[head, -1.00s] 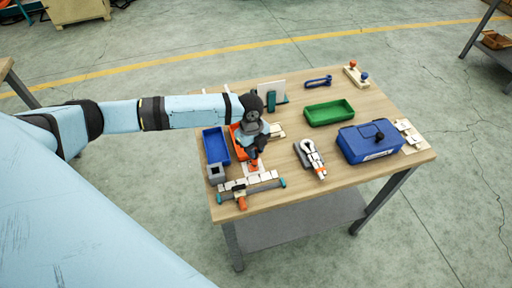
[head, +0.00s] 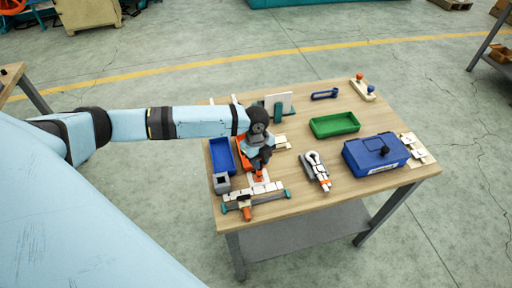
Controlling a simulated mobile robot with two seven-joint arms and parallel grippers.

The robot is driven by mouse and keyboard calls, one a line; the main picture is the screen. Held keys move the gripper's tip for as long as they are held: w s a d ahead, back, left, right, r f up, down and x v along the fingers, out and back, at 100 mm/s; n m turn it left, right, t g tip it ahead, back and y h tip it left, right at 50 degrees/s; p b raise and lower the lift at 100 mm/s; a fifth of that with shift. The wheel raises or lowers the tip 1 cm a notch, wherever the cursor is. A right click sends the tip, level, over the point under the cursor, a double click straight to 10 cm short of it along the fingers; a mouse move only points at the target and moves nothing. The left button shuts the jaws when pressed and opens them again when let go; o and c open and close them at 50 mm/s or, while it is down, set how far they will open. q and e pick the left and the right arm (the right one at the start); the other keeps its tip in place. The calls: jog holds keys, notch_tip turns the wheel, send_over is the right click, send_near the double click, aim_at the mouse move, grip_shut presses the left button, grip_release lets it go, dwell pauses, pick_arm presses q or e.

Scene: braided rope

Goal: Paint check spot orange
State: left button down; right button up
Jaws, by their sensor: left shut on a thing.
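My left gripper (head: 259,172) points down over the left part of the wooden table (head: 290,203). It is shut on a small orange thing, mostly hidden by the fingers and too small to identify. Just below it are several white tiles (head: 268,187), close to the gripper; I cannot tell whether the held thing touches them. I cannot make out which mark is the check spot. An orange tray (head: 241,158) lies behind the gripper, partly covered by it. My right gripper is not in view.
A blue tray (head: 221,156) and grey cup (head: 221,183) stand left of the gripper. A teal-ended bar (head: 270,199) lies in front. A grey-and-orange tool (head: 316,172), green tray (head: 334,125) and blue box (head: 370,155) are to the right.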

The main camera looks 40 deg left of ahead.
pick_arm(q)
jog(key=shift+w+d, duration=0.3)
jog(key=shift+r+p, duration=1)
jog(key=shift+r, duration=2.5)
jog(key=c, duration=1.5)
grip_release()
jog(key=shift+c, duration=0.2)
grip_shut()
